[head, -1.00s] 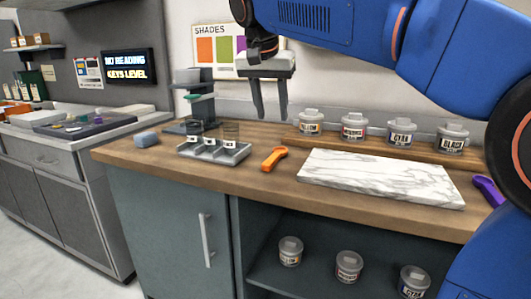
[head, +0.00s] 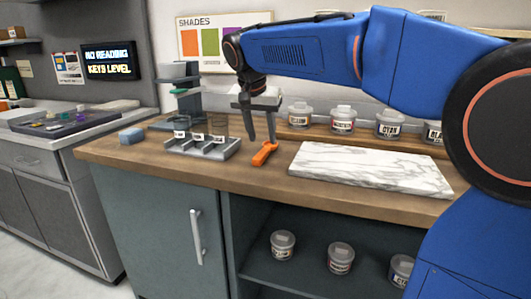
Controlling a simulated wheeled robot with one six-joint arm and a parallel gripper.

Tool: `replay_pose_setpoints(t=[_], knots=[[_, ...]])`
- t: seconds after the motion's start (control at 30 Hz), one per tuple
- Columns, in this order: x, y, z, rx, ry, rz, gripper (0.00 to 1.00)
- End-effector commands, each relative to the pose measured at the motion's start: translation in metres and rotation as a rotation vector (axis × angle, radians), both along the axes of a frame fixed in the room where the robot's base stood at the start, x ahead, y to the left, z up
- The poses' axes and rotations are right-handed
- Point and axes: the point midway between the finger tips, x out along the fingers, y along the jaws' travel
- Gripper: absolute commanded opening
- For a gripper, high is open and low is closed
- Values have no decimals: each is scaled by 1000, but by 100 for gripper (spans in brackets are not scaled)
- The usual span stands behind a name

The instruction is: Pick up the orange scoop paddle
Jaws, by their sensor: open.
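The orange scoop paddle (head: 264,153) lies on the wooden counter (head: 230,178), between the grey tray and the white marble slab. My gripper (head: 261,138) points down above and around the paddle's far end, with its two dark fingers spread apart. Nothing is held between them. One fingertip appears close to the paddle's far end; I cannot tell whether it touches.
Several lidded ink jars, including a cyan jar (head: 390,124), stand behind. A blue-grey block (head: 131,136) sits at the counter's left.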

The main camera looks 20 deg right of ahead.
Motion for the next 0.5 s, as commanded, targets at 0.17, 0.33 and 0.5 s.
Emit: replay_pose_setpoints(t=[0.17,0.33,0.5], knots=[[4,-2,-9,0,0,0,41],[14,-8,-29,0,1,0,41],[20,-12,-46,0,1,0,41]])
